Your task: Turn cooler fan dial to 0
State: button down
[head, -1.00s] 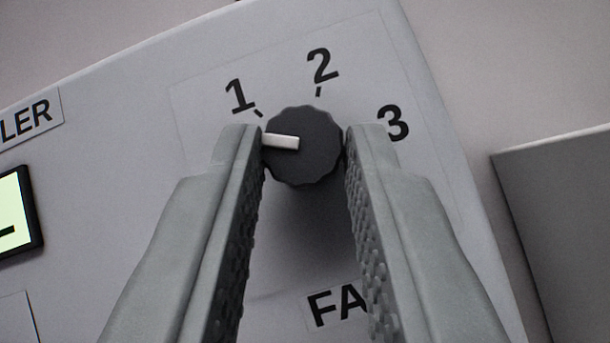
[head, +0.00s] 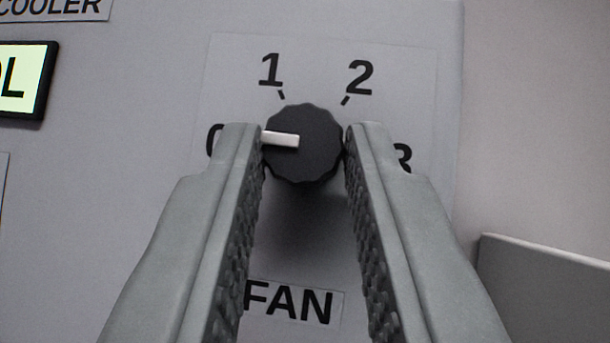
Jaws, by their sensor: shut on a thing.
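The fan dial (head: 308,160) is a dark, round, scalloped knob with a white pointer bar (head: 281,138). The pointer points left, toward the 0 (head: 212,141), which is partly covered by my left finger. Any tick beside the 0 is hidden. The 1 (head: 270,70) and 2 (head: 360,78) show above the dial with their ticks. The 3 (head: 402,158) is partly behind my right finger. My gripper (head: 305,143) is shut on the dial, one finger on each side. The FAN label (head: 290,302) is below, between the fingers.
The dial sits on the pale grey front of the cooler unit. A lit display (head: 22,80) and the COOLER label (head: 55,8) are at the upper left. A grey box-like shape (head: 550,290) stands at the lower right beside a plain wall.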

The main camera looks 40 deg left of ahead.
jog(key=shift+n+g, duration=0.4)
jog(key=shift+n, duration=0.2)
jog(key=c, duration=1.2)
grip_release()
jog(key=shift+c, duration=0.2)
jog(key=shift+s+a+f, duration=0.1)
jog(key=shift+s+a, duration=0.05)
jog(key=shift+s, duration=0.05)
jog(key=shift+s+f, duration=0.2)
jog(key=shift+f, duration=0.1)
jog(key=w+v, duration=0.1)
jog(key=v, duration=1.5)
jog(key=shift+s+d+f, duration=0.25)
jog(key=shift+d+f, duration=0.05)
jog(key=shift+d, duration=0.2)
jog(key=shift+y, duration=0.3)
